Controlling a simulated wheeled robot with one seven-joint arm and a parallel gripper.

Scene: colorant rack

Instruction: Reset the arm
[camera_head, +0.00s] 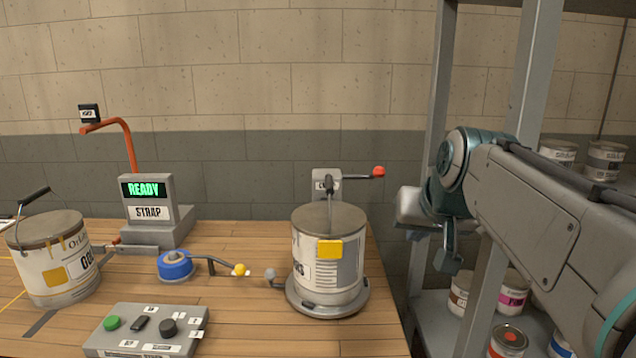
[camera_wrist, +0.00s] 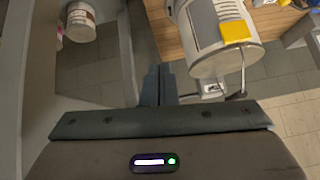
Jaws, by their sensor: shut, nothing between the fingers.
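My arm reaches in from the right side of the head view, in front of the metal rack. My gripper (camera_head: 449,262) hangs off the right edge of the wooden table, apart from everything on it. In the wrist view, the gripper's two dark fingers (camera_wrist: 159,84) are together with nothing between them. The fingertips point towards the gap between the rack and the table.
A can with a yellow label (camera_head: 328,262) stands on a round base near the table's right edge. The rack (camera_head: 437,100) holds several cans.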

